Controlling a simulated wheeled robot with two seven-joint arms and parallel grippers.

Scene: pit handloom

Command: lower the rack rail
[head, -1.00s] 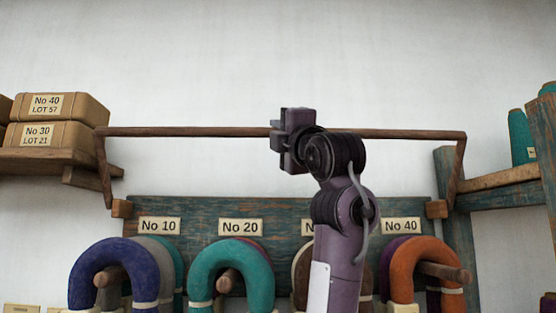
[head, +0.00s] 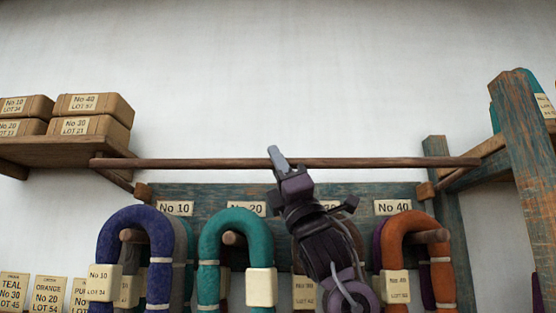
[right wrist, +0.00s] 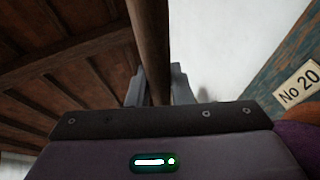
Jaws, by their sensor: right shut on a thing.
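The rack rail (head: 385,163) is a long thin brown wooden bar across the wall, above the blue-green rack board (head: 340,192). Its side arms slope back to wooden blocks at both ends of the board. My right gripper (head: 279,160) is shut on the rail near its middle. In the right wrist view the rail (right wrist: 150,50) runs between the two fingers (right wrist: 154,86). My left gripper is not in view.
Yarn hanks in blue (head: 108,245), teal (head: 208,245) and orange (head: 395,240) hang on pegs below the rail. Labelled boxes (head: 95,105) sit on a shelf at left. A worn post (head: 530,150) stands at right. The wall above is clear.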

